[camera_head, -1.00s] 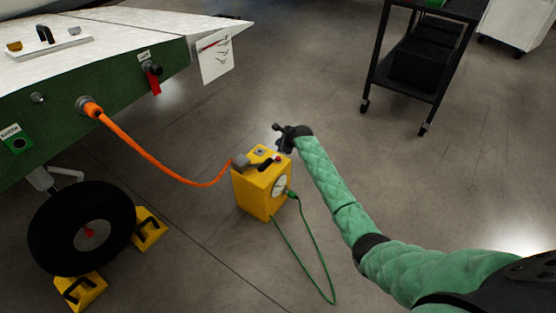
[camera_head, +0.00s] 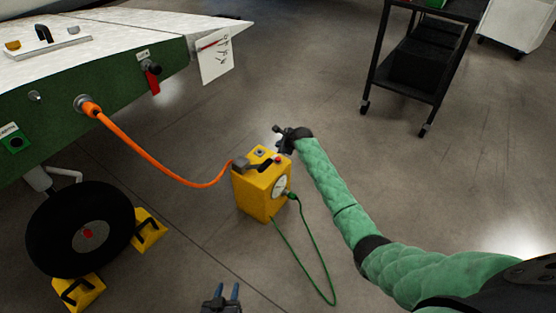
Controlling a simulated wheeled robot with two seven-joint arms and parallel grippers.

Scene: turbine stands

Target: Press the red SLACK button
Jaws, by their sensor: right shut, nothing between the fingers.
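The yellow box (camera_head: 262,190) stands on the floor with a dial on its side. A small red button (camera_head: 279,160) sits on its top at the right edge; I cannot read any label. A grey lever and a small grey knob are also on the top. My right gripper (camera_head: 279,137), on the green-sleeved arm, is shut and empty just above and behind the red button; it looks apart from it.
An orange hose (camera_head: 150,163) runs from the green panel (camera_head: 60,108) to the box. A green cable (camera_head: 318,250) loops over the floor. A wheel (camera_head: 80,230) with yellow chocks stands left. A black cart (camera_head: 420,65) stands at the back right.

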